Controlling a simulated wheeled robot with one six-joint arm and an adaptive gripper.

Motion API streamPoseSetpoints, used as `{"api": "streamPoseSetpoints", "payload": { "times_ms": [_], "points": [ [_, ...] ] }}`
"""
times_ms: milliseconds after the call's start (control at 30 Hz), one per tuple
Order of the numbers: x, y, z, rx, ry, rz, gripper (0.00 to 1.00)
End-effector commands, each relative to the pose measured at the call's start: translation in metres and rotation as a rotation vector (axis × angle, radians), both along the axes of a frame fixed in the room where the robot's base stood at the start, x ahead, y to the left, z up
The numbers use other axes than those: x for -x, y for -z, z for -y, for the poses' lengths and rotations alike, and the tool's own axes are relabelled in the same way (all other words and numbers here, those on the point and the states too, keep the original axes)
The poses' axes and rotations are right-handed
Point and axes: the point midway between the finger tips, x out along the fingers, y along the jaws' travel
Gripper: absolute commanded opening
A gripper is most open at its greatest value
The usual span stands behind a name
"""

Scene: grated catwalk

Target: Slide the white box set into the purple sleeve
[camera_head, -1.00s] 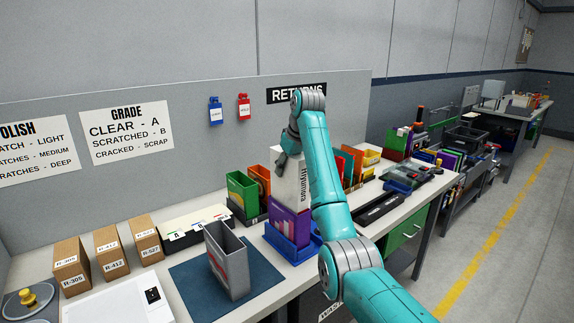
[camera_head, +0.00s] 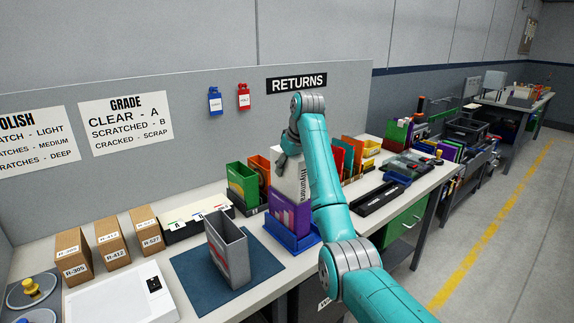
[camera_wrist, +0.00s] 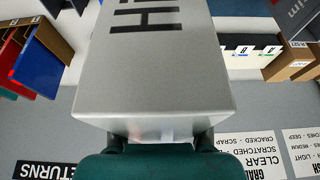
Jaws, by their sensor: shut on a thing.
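The white box set (camera_head: 290,180), with dark lettering down its side, is upright in my gripper (camera_head: 287,158). The purple sleeve (camera_head: 284,217) stands upright in a blue holder (camera_head: 298,239) on the bench. The lower part of the box set is hidden behind the sleeve's front and appears to be inside its mouth; most of the box set still shows above the rim. In the wrist view the box set (camera_wrist: 160,75) fills the middle, and my gripper (camera_wrist: 160,140) is shut on its end. The sleeve is not clear in the wrist view.
A grey open case (camera_head: 228,255) stands on a blue mat (camera_head: 190,278), left of the sleeve. Green (camera_head: 240,185) and orange (camera_head: 262,172) cases are close behind left. Coloured cases (camera_head: 350,158) stand in a rack to the right, behind my arm. Cardboard boxes (camera_head: 107,242) stand far left.

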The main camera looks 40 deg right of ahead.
Motion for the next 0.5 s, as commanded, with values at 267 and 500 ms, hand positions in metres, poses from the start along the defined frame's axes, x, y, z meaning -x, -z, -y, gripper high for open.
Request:
{"api": "streamPoseSetpoints", "payload": {
  "times_ms": [267, 500],
  "points": [
    [0.000, 0.009, 0.000, 0.000, 0.000, 0.001, 0.00],
    [0.000, 0.017, 0.000, 0.000, 0.000, 0.001, 0.00]
  ]
}}
